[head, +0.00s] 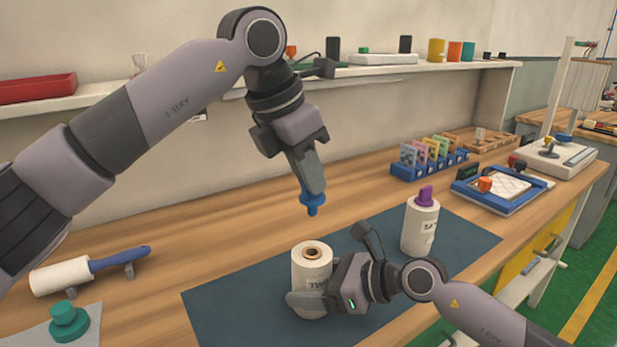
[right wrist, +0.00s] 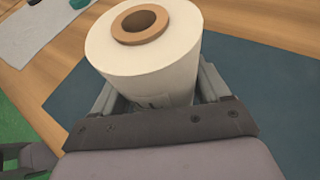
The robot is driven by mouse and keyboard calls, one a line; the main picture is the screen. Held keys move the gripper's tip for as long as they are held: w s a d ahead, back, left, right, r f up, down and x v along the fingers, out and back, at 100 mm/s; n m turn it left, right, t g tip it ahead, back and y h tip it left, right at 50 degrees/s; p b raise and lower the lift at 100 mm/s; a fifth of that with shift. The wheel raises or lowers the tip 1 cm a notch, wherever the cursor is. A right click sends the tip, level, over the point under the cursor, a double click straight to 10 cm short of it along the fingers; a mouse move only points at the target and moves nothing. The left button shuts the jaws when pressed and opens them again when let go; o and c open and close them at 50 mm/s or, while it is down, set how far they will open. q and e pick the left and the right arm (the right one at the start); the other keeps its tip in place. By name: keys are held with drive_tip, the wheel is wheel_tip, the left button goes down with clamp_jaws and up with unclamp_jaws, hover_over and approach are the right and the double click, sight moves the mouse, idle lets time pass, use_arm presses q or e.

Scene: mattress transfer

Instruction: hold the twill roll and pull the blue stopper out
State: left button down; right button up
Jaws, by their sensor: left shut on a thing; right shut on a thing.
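The twill roll (head: 312,262) is a white roll standing upright on the dark blue mat (head: 223,305), with an open brown core on top. It also shows in the right wrist view (right wrist: 150,50), its core hole empty. My right gripper (head: 309,302) is shut around the lower part of the roll. The blue stopper (head: 312,203) hangs in the air above the roll, clear of it. My left gripper (head: 312,188) is shut on the stopper's top and points down.
A second white roll with a purple stopper (head: 421,221) stands on the mat to the right. A lint roller (head: 90,270) and a green knob (head: 68,321) lie at left. A blue card rack (head: 428,160) and a blue-framed tray (head: 502,186) stand at right. A shelf (head: 412,69) runs behind.

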drive_tip(key=o, duration=1.3)
